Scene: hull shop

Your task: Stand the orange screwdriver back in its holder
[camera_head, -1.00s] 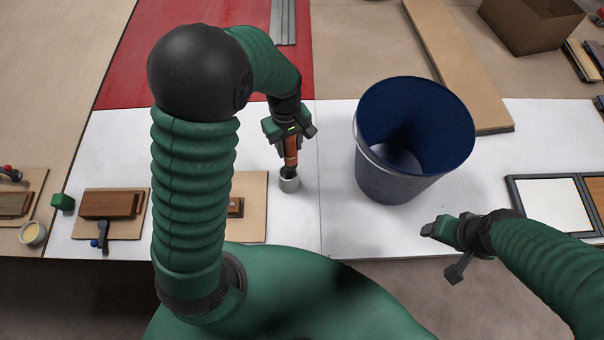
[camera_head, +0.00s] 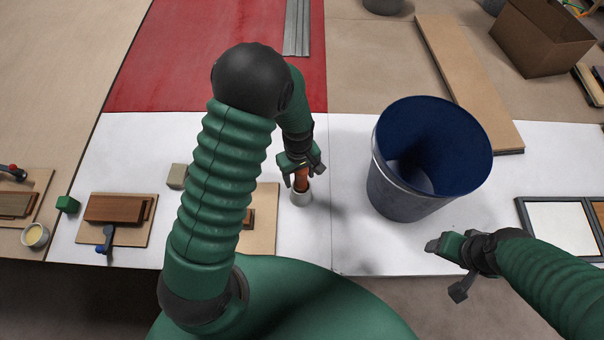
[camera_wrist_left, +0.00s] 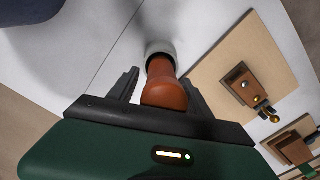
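The orange screwdriver (camera_head: 302,181) stands tip down in a small light grey cup-like holder (camera_head: 300,198) on the white table. In the left wrist view the orange handle (camera_wrist_left: 165,90) rises from the holder (camera_wrist_left: 160,48); its tip is hidden inside. My left gripper (camera_head: 303,176) is around the handle from above. Its two fingers are spread, with a clear gap on one side of the handle in the left wrist view. My right gripper (camera_head: 448,268) is open and empty at the table's front edge, right of the holder.
A large dark blue bucket (camera_head: 400,200) stands right of the holder. Boards with wooden blocks (camera_head: 118,208) lie to the left, partly behind my left arm. A framed panel (camera_head: 560,228) lies at the right.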

